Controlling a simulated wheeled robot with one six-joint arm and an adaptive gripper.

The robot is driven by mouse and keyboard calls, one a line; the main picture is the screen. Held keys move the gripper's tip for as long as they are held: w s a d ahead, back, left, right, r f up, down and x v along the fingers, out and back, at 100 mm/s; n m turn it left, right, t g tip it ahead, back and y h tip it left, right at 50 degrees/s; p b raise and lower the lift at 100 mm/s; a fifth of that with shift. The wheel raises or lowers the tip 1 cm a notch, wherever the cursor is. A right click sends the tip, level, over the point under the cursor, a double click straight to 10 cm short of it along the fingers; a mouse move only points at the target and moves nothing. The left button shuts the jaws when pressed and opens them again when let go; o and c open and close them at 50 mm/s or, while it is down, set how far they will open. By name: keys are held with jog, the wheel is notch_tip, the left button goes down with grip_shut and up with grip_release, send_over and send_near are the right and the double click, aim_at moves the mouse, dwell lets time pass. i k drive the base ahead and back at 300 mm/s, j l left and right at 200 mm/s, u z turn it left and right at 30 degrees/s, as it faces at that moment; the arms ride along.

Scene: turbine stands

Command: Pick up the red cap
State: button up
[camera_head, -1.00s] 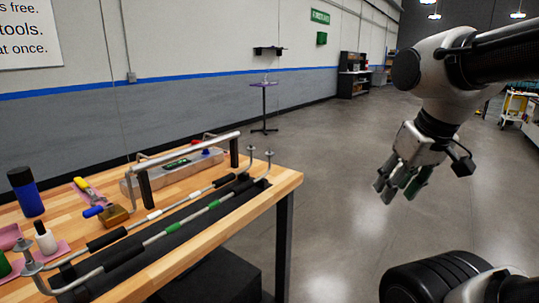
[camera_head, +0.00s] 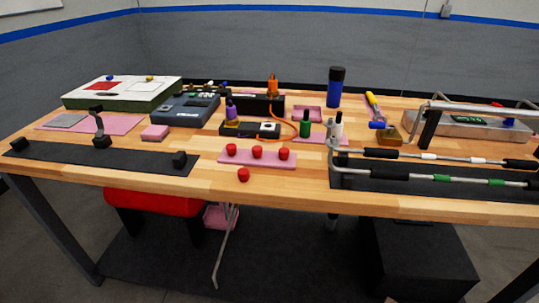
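One red cap (camera_head: 243,174) lies on the bare wooden tabletop near the front edge, just in front of a pink tray (camera_head: 272,163). Three more red caps sit in a row on that tray: a left one (camera_head: 231,149), a middle one (camera_head: 257,152) and a right one (camera_head: 283,153). My gripper is not in view now, so its distance from the caps and its state do not show.
Left of the loose cap lies a black mat (camera_head: 95,158). To the right, metal rods with black grips (camera_head: 390,174) lie on another dark mat. Behind the tray stand a purple-topped device (camera_head: 246,128), a green bottle (camera_head: 305,124) and a blue bottle (camera_head: 335,88). Wood around the cap is clear.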

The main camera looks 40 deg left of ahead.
aim_at(284, 153)
jog(key=u, duration=1.65)
jog(key=i+l+u, duration=0.1)
jog(key=i, duration=0.45)
jog(key=l, duration=0.1)
